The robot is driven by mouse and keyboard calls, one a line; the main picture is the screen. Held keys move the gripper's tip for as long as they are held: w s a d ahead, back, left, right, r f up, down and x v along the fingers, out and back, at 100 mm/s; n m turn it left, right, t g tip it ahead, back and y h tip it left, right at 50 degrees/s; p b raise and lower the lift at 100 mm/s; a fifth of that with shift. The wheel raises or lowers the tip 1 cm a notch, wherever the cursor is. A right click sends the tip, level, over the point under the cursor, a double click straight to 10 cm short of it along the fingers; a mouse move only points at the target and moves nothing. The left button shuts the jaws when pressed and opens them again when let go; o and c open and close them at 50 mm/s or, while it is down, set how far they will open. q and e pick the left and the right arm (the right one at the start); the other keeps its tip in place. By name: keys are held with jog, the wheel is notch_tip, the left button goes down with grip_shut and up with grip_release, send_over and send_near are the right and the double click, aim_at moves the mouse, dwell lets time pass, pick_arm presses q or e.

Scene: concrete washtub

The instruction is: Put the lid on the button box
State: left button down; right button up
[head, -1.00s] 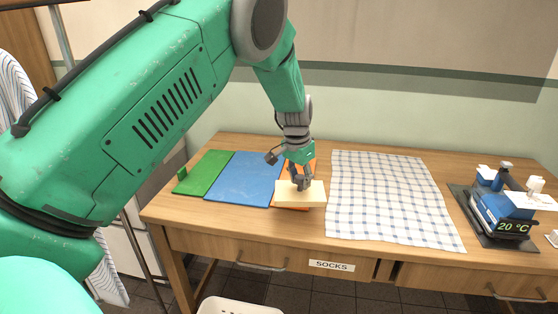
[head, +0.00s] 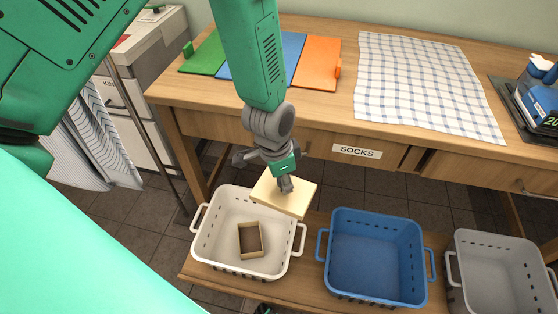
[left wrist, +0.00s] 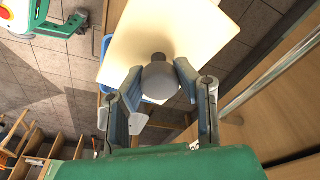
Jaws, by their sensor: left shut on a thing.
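The lid (head: 298,200) is a flat cream square, tilted in the head view, held above the right rim of the white basket. My left gripper (head: 284,184) is shut on it. The left wrist view shows the lid (left wrist: 165,30) with a grey round knob between the two fingers of the gripper (left wrist: 160,85). The button box (head: 250,240) is a small open tan box with a dark inside, on the floor of the white basket (head: 213,240). The lid is above and to the right of the box, apart from it.
A blue basket (head: 375,218) and a grey basket (head: 500,245) stand to the right on the low bench (head: 310,275). Above and behind is the table (head: 330,105) with green, blue and orange boards, a checked cloth (head: 425,85) and a drawer labelled SOCKS.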

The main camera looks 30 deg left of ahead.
pick_arm(q)
jog(key=a+f+m+b, duration=0.3)
jog(key=a+f+b, duration=0.1)
jog(key=f, duration=0.8)
jog(key=s+a+f+m+g+b, duration=0.1)
jog(key=a+f+m+b, duration=0.3)
jog(key=f, duration=0.9)
jog(key=a+f+m+b, duration=0.4)
jog(key=f+b, duration=0.5)
jog(key=f, duration=0.4)
jog(key=shift+s+a+g+h, duration=0.3)
pick_arm(e)
notch_tip(320, 180, down, 19)
jog(key=shift+w+d+r, duration=0.15)
jog(key=shift+d, duration=0.2)
pick_arm(q)
jog(key=shift+a+f, duration=0.15)
pick_arm(e)
jog(key=shift+a+r, duration=0.1)
jog(key=shift+a, duration=0.1)
jog(key=shift+d+f, duration=0.2)
jog(key=shift+d, duration=0.05)
jog(key=shift+a+r, duration=0.1)
jog(key=shift+a, duration=0.05)
